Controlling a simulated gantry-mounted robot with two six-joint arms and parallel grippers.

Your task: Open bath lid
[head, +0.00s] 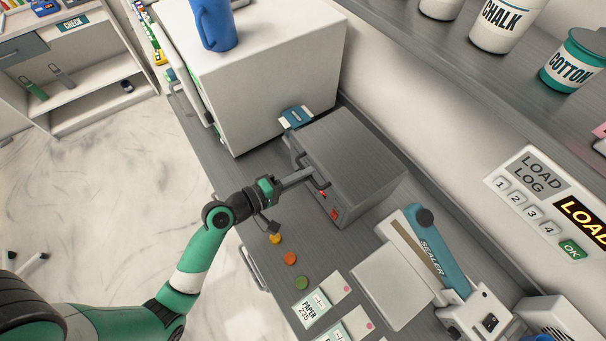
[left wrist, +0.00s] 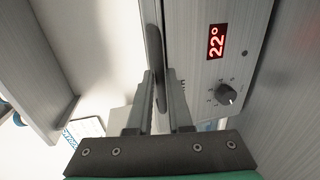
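The bath is a grey metal box (head: 375,185) on the counter beside the wall. Its flat lid (head: 350,145) lies level on top and looks closed. A bar handle (head: 318,181) runs along the lid's front edge. My left gripper (head: 308,174) reaches it from the left. In the left wrist view the dark handle (left wrist: 154,35) runs between the two close-set fingers (left wrist: 160,90), which appear shut on it. The bath's front (left wrist: 215,75) carries a red 22° display (left wrist: 216,41) and a knob (left wrist: 225,94). My right gripper is not in view.
A large white cabinet (head: 265,75) with a blue mug (head: 214,25) on top stands behind the bath. A sealer (head: 425,245), paper packets (head: 311,306) and coloured discs (head: 290,258) are on the near counter. A shelf with jars (head: 575,60) overhangs at the right.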

